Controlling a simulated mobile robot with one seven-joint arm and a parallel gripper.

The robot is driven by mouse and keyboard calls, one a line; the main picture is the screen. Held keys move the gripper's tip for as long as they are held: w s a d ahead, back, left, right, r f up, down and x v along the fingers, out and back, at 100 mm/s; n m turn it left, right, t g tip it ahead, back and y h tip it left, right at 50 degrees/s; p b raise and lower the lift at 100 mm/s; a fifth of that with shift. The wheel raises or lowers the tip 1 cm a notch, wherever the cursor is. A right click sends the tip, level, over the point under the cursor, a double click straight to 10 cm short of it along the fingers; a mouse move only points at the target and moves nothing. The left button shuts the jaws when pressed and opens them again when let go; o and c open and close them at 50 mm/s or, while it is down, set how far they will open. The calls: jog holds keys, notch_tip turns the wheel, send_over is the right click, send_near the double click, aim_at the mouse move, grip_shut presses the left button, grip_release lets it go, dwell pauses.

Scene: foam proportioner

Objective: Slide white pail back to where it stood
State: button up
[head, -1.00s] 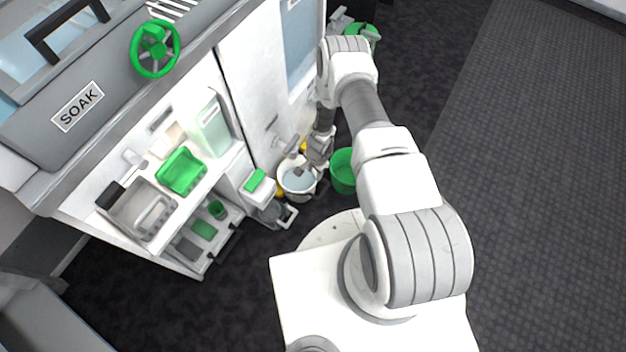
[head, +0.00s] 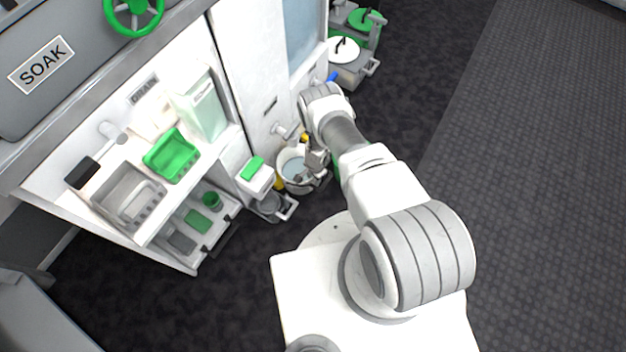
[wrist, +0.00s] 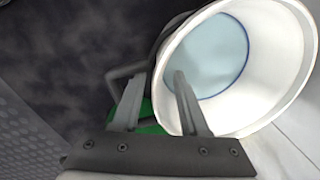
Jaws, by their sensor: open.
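The white pail (head: 287,167) stands on the dark floor against the white cabinet, with pale blue liquid inside. In the wrist view the pail (wrist: 290,75) fills the upper right, with a blue line around the liquid. My gripper (head: 311,160) is at the pail's right side in the head view. In the wrist view my gripper (wrist: 155,95) is open, with one finger over the pail's mouth and the other outside its wall, beside a grey handle-like bar (wrist: 122,73). Whether the fingers touch the wall, I cannot tell.
A green bucket (head: 337,168) is mostly hidden behind my arm. A grey tray (head: 272,206) and a green-topped white box (head: 255,174) stand left of the pail. The spigot (head: 285,130) juts from the cabinet above it.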

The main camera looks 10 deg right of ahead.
jog(key=shift+f, duration=0.1)
grip_shut()
dwell(1.5)
